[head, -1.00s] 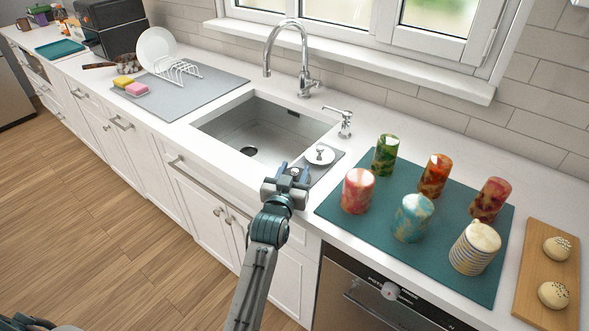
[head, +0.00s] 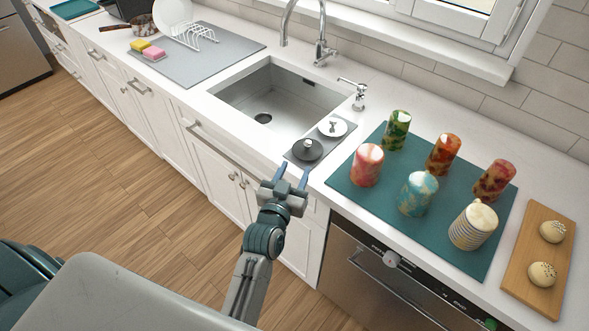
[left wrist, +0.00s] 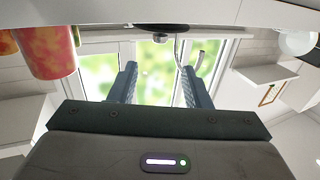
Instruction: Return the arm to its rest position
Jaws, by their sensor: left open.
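My left gripper (head: 291,178) is open and empty in the head view, in front of the counter edge below the small grey mat. Its two blue-grey fingers stand apart with nothing between them, also in the left wrist view (left wrist: 160,85). A dark round lid-like piece with a knob (head: 308,149) and a white one (head: 332,127) sit on the small grey mat (head: 296,162) just beyond the fingers. My right gripper is not in view.
The sink (head: 252,116) lies beyond to the left. A dishwasher (head: 355,270) is below. The floor (head: 150,215) at left is clear.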

